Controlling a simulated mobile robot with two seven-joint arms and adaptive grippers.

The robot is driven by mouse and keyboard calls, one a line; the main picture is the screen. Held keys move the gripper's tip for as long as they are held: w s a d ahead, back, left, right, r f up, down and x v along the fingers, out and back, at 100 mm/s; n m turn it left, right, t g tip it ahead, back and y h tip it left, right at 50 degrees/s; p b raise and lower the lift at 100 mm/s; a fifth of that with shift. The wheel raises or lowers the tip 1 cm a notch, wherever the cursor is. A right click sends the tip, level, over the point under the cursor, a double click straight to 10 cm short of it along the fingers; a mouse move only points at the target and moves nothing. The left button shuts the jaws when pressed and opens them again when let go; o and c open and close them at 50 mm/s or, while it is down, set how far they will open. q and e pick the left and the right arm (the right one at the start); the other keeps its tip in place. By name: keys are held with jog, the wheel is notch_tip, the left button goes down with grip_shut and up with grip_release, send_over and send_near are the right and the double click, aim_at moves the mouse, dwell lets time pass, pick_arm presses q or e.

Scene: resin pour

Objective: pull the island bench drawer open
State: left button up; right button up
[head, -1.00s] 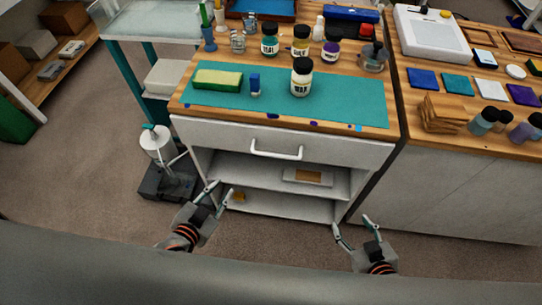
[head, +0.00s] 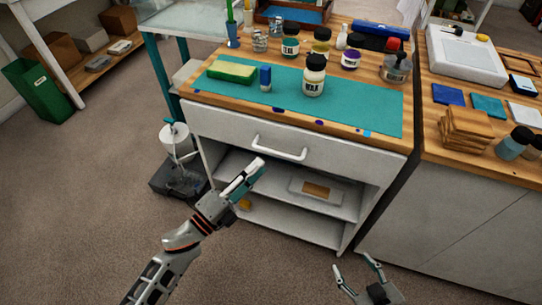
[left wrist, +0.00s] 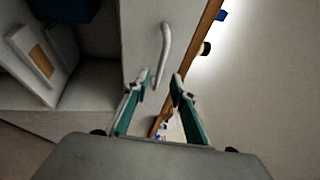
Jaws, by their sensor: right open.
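The island bench drawer (head: 330,155) has a white front below the wooden top and looks closed. Its white bar handle (head: 280,148) is in the middle of the front. My left gripper (head: 256,170) is just below and left of the handle in the head view. In the left wrist view the left gripper (left wrist: 160,83) is open and empty. The handle (left wrist: 165,50) lies beyond its fingertips there, roughly between them in line, seemingly not touched. My right gripper (head: 352,264) is open and empty, low in front of the bench.
Open shelves under the drawer hold a box (head: 315,192). The bench top carries a teal mat (head: 360,108), a wax jar (head: 314,75) and a sponge (head: 231,71). A machine with a white cylinder (head: 176,141) stands on the floor to the left.

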aim_at(274, 152)
pick_arm(q)
jog(key=x, duration=0.7)
jog(key=shift+w+d, duration=0.2)
jog(key=shift+w, duration=0.1)
grip_shut()
